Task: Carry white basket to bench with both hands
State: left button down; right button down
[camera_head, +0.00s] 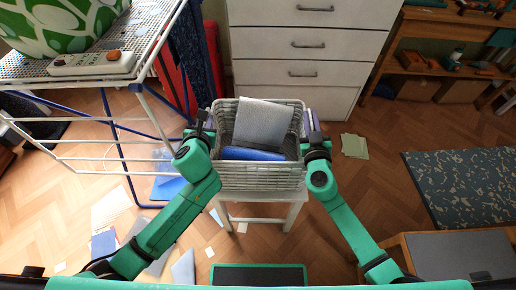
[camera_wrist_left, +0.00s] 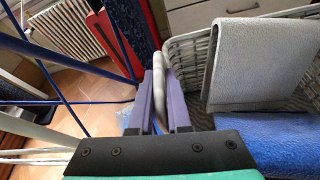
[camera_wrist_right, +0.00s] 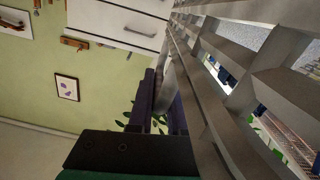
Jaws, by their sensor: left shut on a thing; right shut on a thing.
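The white basket (camera_head: 262,180) is a woven box in the middle of the head view, over a white stool-like bench (camera_head: 255,197). I cannot tell whether its bottom touches the top. It holds a folded grey cloth (camera_head: 263,124) and a blue cloth (camera_head: 250,154). My left gripper (camera_head: 205,122) is shut on the basket's left side; in the left wrist view its purple fingers (camera_wrist_left: 160,100) close around a pale handle. My right gripper (camera_head: 313,128) is shut on the right side; in the right wrist view its fingers (camera_wrist_right: 162,100) are beside the basket wall (camera_wrist_right: 215,100).
A drying rack (camera_head: 70,140) with a green patterned bag (camera_head: 65,25) stands at left. White drawers (camera_head: 310,45) are behind the basket. Papers (camera_head: 110,210) lie on the floor at left. A patterned mat (camera_head: 470,185) and a grey-topped piece (camera_head: 460,255) are at right.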

pick_arm(q)
jog(key=shift+a+r, duration=0.1)
pick_arm(e)
jog(key=shift+d, duration=0.1)
